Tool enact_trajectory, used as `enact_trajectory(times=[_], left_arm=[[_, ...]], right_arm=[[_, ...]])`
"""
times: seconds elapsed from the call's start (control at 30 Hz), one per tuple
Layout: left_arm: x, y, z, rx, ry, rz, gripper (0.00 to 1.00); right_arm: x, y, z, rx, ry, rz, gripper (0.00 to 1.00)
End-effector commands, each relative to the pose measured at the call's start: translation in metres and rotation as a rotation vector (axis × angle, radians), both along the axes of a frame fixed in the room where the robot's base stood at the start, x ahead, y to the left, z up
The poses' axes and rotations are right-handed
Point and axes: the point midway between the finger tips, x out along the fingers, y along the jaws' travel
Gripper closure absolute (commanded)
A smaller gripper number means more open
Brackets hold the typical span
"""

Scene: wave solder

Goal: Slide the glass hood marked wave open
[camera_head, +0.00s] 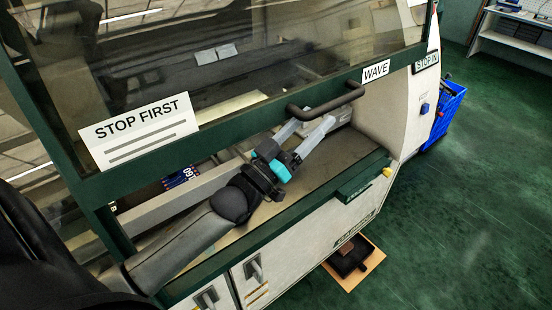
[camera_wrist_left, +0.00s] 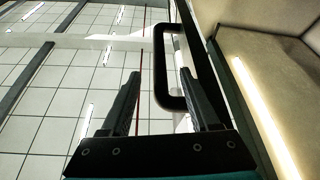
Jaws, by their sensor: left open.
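The glass hood (camera_head: 250,60) has a dark green frame and a WAVE label (camera_head: 376,70) on its lower rail. A dark bar handle (camera_head: 327,101) sticks out from that rail, left of the label; it also shows in the left wrist view (camera_wrist_left: 160,80). My left gripper (camera_head: 314,118) is open just below the handle, its fingers pointing up at it. In the left wrist view the handle's long bar appears between the two fingertips (camera_wrist_left: 160,73), with a gap to each finger. Whether the fingers reach around the bar in depth, I cannot tell. My right gripper is not in view.
A STOP FIRST sign (camera_head: 138,130) is on the hood's left part. Below the rail is an open gap above the machine's ledge (camera_head: 330,170). A STOP IN label (camera_head: 427,62) and a blue crate (camera_head: 446,110) are at right. Green floor (camera_head: 470,220) is clear there.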

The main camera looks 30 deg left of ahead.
Motion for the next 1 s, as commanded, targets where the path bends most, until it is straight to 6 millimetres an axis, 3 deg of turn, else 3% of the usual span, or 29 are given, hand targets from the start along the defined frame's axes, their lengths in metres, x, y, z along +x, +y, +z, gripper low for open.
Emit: enact_trajectory(times=[0.6,1.0], left_arm=[[-0.083,0.023,-0.036,0.001,0.001,-0.001,0.38],[-0.098,0.027,-0.04,0.0,-0.004,-0.001,0.38]], right_arm=[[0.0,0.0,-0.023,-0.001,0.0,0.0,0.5],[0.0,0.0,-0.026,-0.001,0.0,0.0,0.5]])
